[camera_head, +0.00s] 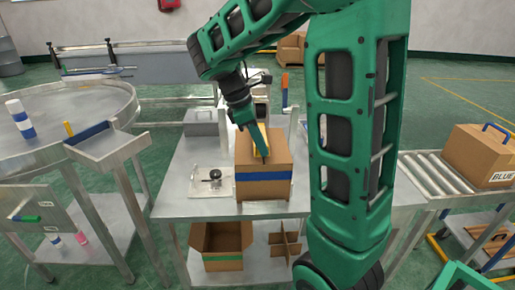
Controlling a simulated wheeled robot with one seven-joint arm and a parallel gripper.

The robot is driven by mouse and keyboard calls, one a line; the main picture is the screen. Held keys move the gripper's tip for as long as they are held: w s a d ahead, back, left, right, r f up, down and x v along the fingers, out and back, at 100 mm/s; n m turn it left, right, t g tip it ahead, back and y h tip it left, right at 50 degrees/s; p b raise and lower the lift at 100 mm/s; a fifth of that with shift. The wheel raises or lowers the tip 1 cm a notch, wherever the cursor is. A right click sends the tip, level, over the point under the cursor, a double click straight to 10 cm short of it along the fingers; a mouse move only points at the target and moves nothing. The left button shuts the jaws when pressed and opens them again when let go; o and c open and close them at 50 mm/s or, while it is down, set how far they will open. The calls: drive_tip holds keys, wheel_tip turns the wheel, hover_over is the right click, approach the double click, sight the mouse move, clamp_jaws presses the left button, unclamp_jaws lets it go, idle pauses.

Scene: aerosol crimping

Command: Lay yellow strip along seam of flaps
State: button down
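A brown cardboard box (265,187) with a blue band around its side stands on the metal table, its top facing up. My gripper (263,157) points down at the middle of the box top. A yellow strip (260,137) shows right beside the gripper, over the box top. Whether it lies on the flaps or is held between the fingers cannot be told. The seam of the flaps is mostly hidden by my gripper and the strip. The fingers are too small to show whether they are open or shut.
A white plate with a black-knobbed device (214,176) is left of the box. A grey case (201,122) stands behind it. An open box (221,245) is on the lower shelf. A roller conveyor (436,174) bears another box at right. A round table (62,95) is at left.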

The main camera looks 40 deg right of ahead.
drive_tip(key=shift+f, duration=0.3)
drive_tip(key=shift+f, duration=0.6)
drive_tip(key=c, duration=2)
unclamp_jaws()
drive_tip(key=shift+r, duration=0.1)
